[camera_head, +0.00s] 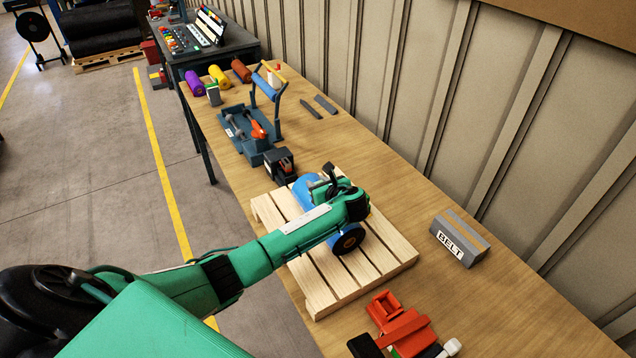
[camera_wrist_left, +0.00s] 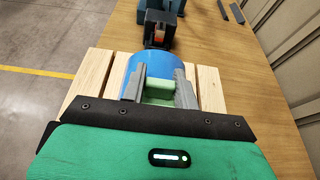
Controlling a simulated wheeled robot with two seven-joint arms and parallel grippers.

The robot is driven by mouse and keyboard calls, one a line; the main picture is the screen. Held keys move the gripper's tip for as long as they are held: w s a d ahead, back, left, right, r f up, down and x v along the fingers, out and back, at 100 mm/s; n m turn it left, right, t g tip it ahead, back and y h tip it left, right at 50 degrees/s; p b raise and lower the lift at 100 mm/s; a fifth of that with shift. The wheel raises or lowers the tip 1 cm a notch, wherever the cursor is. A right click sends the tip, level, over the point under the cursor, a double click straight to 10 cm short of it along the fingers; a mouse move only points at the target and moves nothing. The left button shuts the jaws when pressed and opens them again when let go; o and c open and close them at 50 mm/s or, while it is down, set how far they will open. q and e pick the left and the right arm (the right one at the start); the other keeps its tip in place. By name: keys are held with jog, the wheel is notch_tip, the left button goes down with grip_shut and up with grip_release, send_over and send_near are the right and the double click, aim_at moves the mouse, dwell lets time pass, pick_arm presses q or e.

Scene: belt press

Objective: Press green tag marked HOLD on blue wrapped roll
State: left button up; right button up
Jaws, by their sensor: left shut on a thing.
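The blue wrapped roll (camera_head: 308,187) lies on a wooden pallet (camera_head: 398,252). Its near end shows a dark core below my wrist, and my arm hides much of its middle. In the left wrist view the blue roll (camera_wrist_left: 209,91) sits directly beyond and under the fingers. My left gripper (camera_wrist_left: 158,88) is over the roll, shut on a light green tag (camera_wrist_left: 159,97) between its grey fingers. No lettering on the tag is readable. I cannot tell whether the tag touches the roll. My right gripper is not in view.
A grey BELT block (camera_head: 459,238) stands right of the pallet. A red tool (camera_head: 403,329) lies at the front edge. A black box-like device (camera_head: 280,165) and a blue-grey tool tray (camera_head: 247,133) stand behind. Coloured rolls (camera_head: 219,76) sit farther back. The wall bounds the right.

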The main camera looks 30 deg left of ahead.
pick_arm(q)
jog(key=shift+s+f, duration=0.1)
jog(key=shift+f, duration=0.05)
dwell(0.6)
jog(key=o, duration=1)
jog(key=shift+o, duration=0.2)
jog(key=shift+d, duration=0.1)
jog(key=b+v, duration=0.4)
jog(key=v, duration=0.9)
jog(key=shift+d+r, duration=0.25)
jog(key=shift+s, duration=0.1)
jog(key=shift+r, duration=0.1)
